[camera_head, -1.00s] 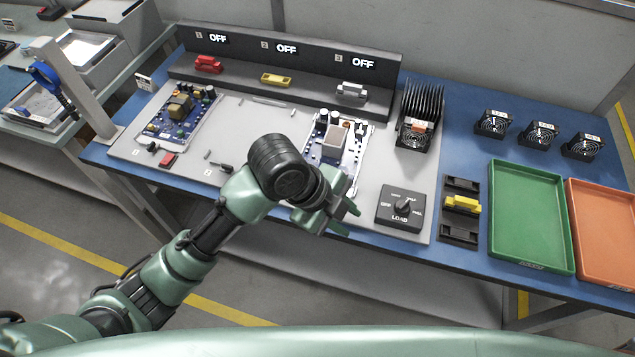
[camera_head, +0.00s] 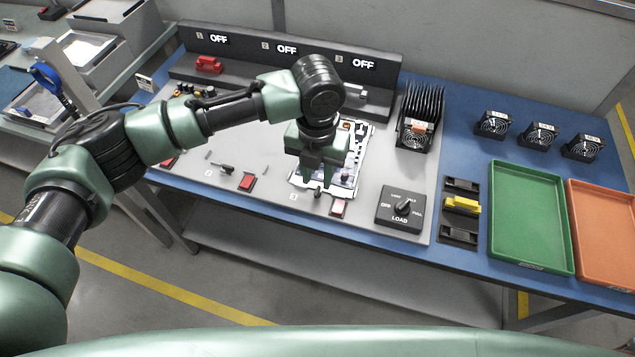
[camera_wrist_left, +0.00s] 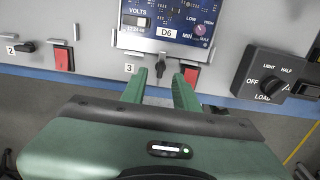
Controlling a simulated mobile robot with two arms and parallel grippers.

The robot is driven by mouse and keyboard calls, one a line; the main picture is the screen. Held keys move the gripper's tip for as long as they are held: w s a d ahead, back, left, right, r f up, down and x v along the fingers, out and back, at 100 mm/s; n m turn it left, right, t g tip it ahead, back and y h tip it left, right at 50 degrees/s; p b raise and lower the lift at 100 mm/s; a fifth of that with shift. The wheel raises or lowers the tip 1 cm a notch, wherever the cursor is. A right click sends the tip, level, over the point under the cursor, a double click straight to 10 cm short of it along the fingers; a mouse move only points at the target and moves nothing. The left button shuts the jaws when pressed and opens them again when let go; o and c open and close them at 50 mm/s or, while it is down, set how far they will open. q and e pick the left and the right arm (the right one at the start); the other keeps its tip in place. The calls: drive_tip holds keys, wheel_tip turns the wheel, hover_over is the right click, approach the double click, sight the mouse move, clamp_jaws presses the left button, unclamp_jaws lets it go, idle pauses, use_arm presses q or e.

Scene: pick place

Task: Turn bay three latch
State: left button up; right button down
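The bay three latch (camera_wrist_left: 161,62) is a small black lever beside the label "3" on the grey panel. In the left wrist view it appears between the tips of my left gripper (camera_wrist_left: 160,80). My left gripper is open, and I cannot tell whether either finger touches the latch. In the head view my left gripper (camera_head: 318,180) points down over the front of the bay three board (camera_head: 354,150), hiding much of it. The latch (camera_head: 318,192) shows just in front of the fingers. My right gripper is not in view.
A red switch (camera_wrist_left: 191,74) sits just right of the latch. A black LOAD dial box (camera_head: 400,208) stands farther right. The bay two lever (camera_head: 227,169) and its red switch (camera_head: 247,182) lie to the left. A finned heat sink (camera_head: 420,115) stands behind right.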

sight(317, 190)
use_arm(q)
drive_tip(key=shift+f, duration=1.9)
clamp_jaws()
